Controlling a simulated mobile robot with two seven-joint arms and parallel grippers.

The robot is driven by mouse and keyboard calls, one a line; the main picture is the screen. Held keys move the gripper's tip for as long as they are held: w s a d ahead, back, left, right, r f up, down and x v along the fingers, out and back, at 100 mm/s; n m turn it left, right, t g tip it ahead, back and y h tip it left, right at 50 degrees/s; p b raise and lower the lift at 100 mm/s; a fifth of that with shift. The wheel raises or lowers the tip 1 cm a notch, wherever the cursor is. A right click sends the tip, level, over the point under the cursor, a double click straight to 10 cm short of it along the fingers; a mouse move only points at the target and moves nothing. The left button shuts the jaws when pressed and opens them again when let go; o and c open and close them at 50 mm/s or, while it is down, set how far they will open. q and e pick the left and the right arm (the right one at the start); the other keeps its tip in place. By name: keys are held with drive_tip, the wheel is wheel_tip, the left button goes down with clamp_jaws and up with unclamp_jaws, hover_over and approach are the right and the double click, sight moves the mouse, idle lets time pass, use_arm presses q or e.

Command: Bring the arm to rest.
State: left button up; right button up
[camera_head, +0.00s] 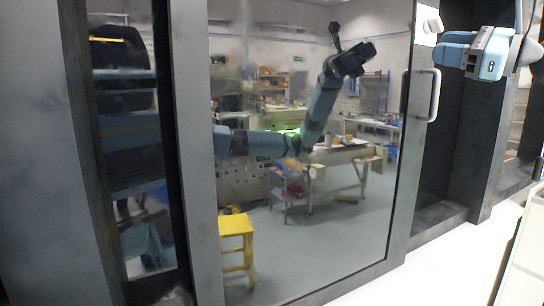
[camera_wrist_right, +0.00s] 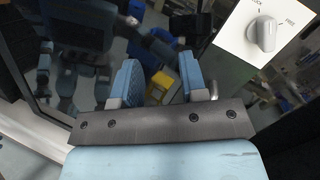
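My right gripper (camera_head: 452,48) is at the upper right of the head view, beside the door frame. In the right wrist view its two blue fingers (camera_wrist_right: 160,68) stand apart with nothing between them, so it is open. A white switch panel with a rotary knob (camera_wrist_right: 263,34) is at the upper right of the wrist view, apart from the fingers. A white fixture (camera_head: 429,22) is just left of the gripper in the head view. My left gripper is not in view.
A glass door (camera_head: 330,220) with a white handle (camera_head: 434,95) fills the middle. A blue arm shows in the glass, apparently a reflection. A yellow stool (camera_head: 236,238) and work tables also show in the glass.

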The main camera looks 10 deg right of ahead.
drive_tip(key=a+f+m+t+y, duration=0.1)
drive_tip(key=a+f+m+y, duration=0.65)
drive_tip(key=f, duration=0.65)
drive_tip(key=s+f+m+t+h, duration=0.2)
drive_tip(key=f+m+h, duration=0.9)
drive_tip(key=f+m, duration=0.3)
drive_tip(key=s+f+m+t+h, duration=0.2)
drive_tip(key=f+m+t+h, duration=0.1)
drive_tip(key=f+m+h, duration=1.15)
drive_tip(key=s+f+m+g+y, duration=0.3)
drive_tip(key=s+f+m+g, duration=0.65)
drive_tip(key=s+f, duration=0.55)
drive_tip(key=s+a+f+m+g+y, duration=0.1)
drive_tip(key=s+a+f+g, duration=0.1)
drive_tip(key=s+f+g, duration=0.45)
drive_tip(key=s+a+f+m+g+y, duration=0.15)
drive_tip(key=s+f, duration=0.25)
drive_tip(key=s, duration=0.5)
drive_tip(key=w+a+f+t+y+p, duration=0.2)
drive_tip(key=w+a+f+t, duration=0.4)
drive_tip(key=f, duration=0.4)
drive_tip(key=shift+w+a+n+t+y+p, duration=0.15)
drive_tip(key=shift+a+n+t+y+p, duration=0.25)
drive_tip(key=shift+t+p, duration=0.2)
